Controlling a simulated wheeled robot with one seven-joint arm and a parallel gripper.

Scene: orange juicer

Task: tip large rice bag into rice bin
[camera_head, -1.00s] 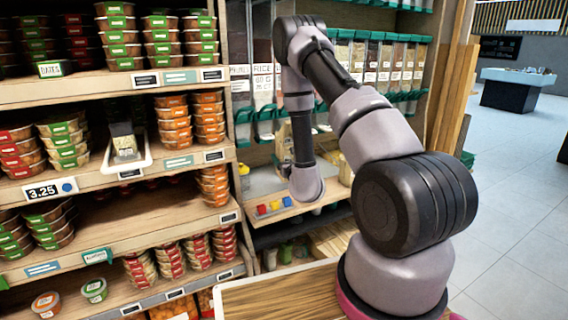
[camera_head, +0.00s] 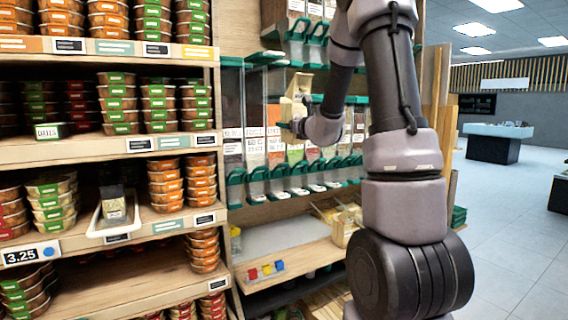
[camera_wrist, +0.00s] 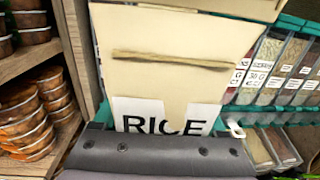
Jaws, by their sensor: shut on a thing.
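The large rice bag (camera_head: 297,90) is cream-coloured. It is near upright, slightly tilted, in front of the bin row. In the wrist view the bag (camera_wrist: 165,85) fills the middle, with a brown strip across it and a white "RICE" label below. My gripper (camera_head: 301,126) is shut on the bag's lower part. Its fingertips are hidden. The clear bins with green spouts (camera_head: 276,150) stand behind and below the bag. Their labels are too small to read surely, so I cannot tell which is the rice bin. The bag and my arm hide part of the row.
Shelves of stacked tubs (camera_head: 120,105) stand close on the left. An upper row of dispensers (camera_head: 300,35) hangs above the bag. A wooden ledge (camera_head: 290,250) with small coloured blocks (camera_head: 265,270) lies below the bins. The aisle on the right is clear.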

